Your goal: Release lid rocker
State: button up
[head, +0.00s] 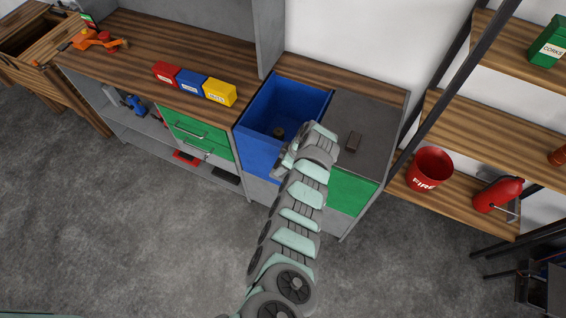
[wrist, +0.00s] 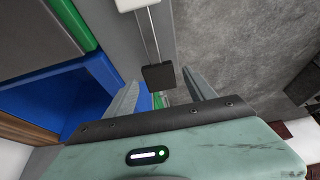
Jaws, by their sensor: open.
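My gripper (head: 283,160) is at the front right of an open blue bin (head: 262,160) in the head view, partly hidden by my own arm. In the wrist view my gripper (wrist: 160,78) is open, with its two grey fingers apart. A small black block (wrist: 159,75) shows between the fingertips, on a thin rod running up to a white block (wrist: 132,4). I cannot tell whether this is the lid rocker, or whether the fingers touch it.
A wooden counter (head: 190,50) with red, blue and yellow boxes runs to the left. Green drawers (head: 200,135) sit beneath it. Shelves at right hold a red fire bucket (head: 430,168) and an extinguisher (head: 498,193). The grey floor (head: 150,240) in front is clear.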

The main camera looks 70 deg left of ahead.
jog(key=b+v, duration=0.1)
jog(key=v, duration=0.9)
jog(key=shift+r, duration=0.25)
